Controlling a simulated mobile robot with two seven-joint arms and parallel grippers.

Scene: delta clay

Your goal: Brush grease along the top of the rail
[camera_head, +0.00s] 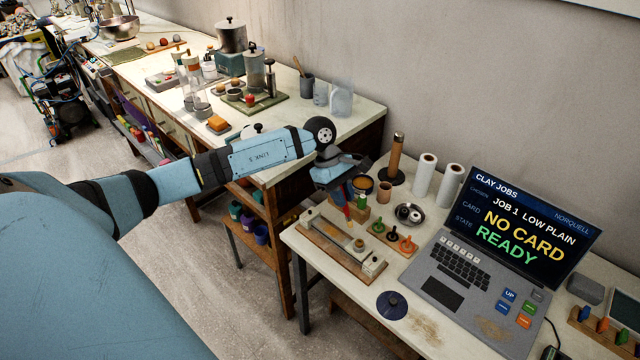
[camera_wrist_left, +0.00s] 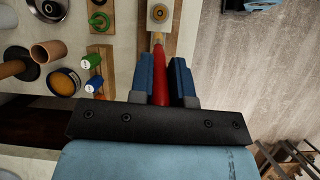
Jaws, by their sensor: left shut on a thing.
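My left gripper (camera_head: 343,190) is shut on a red-handled brush (camera_wrist_left: 160,80), which points down between its blue fingers. In the head view the brush's red handle (camera_head: 347,211) shows just below the gripper. The rail (camera_head: 336,237) is a pale bar on a wooden base, with an end block at its near right end. The gripper is above and behind the rail's far side. I cannot tell whether the bristles touch the rail. My right gripper is out of view.
A tin with orange-yellow contents (camera_wrist_left: 64,82) stands by the rail, near a brown cup (camera_wrist_left: 47,54). A board with coloured rings (camera_head: 394,238), a steel dish (camera_head: 409,213) and a laptop (camera_head: 480,275) stand to the right. A dark disc (camera_head: 392,305) lies in front.

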